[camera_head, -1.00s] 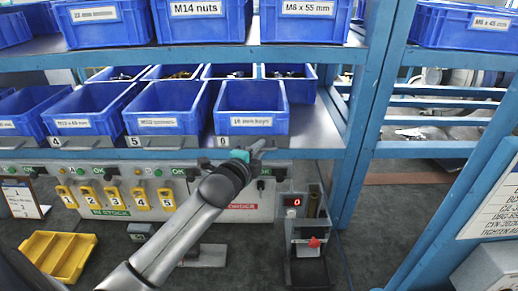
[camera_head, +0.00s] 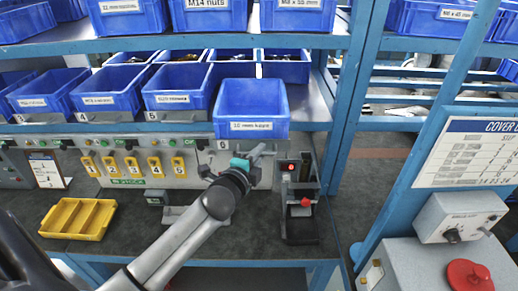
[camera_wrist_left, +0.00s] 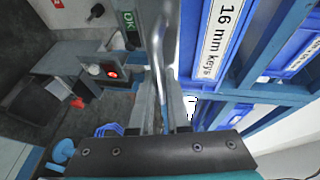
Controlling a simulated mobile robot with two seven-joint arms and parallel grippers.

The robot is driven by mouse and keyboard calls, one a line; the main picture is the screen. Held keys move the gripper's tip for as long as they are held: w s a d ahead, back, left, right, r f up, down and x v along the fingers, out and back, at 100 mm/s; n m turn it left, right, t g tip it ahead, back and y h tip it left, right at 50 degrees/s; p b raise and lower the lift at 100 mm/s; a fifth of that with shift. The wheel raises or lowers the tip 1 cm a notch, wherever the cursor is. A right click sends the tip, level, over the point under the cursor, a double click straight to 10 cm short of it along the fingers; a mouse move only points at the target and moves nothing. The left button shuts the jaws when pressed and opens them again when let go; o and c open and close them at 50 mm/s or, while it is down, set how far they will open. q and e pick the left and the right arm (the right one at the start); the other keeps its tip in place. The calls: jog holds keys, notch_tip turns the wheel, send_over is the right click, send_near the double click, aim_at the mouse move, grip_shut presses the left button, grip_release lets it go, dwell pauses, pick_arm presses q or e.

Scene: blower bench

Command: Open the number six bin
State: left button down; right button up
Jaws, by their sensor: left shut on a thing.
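The number six bin (camera_head: 252,98) is blue and labelled "16 mm keys". It juts out from the shelf row, further forward than the bins to its left. In the left wrist view the bin (camera_wrist_left: 193,65) is on the upper right, its label sideways. My left gripper (camera_head: 260,153) is just below the bin's front. In the left wrist view the gripper (camera_wrist_left: 155,118) is shut, with a shiny metal bar (camera_wrist_left: 158,65) running between its fingers. How the bar joins the bin is hidden. The right gripper is not in view.
Bins 4 and 5 (camera_head: 178,88) stand in the row to the left. The upper shelf (camera_head: 200,43) holds more bins. Below are a switch panel (camera_head: 150,168), a black stand with a red knob (camera_head: 303,215) and a yellow tray (camera_head: 78,218). A blue post (camera_head: 350,140) rises to the right.

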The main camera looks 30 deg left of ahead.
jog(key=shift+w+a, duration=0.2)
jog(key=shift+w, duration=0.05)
pick_arm(q)
jog(key=c, duration=1.2)
grip_release()
jog(key=shift+o, duration=0.2)
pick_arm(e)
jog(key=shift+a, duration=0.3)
pick_arm(q)
jog(key=b+v, duration=0.1)
jog(key=v, duration=1.4)
jog(key=shift+s, duration=0.15)
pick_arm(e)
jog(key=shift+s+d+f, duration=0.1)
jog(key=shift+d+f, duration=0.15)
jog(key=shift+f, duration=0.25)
pick_arm(q)
jog(key=shift+a, duration=0.1)
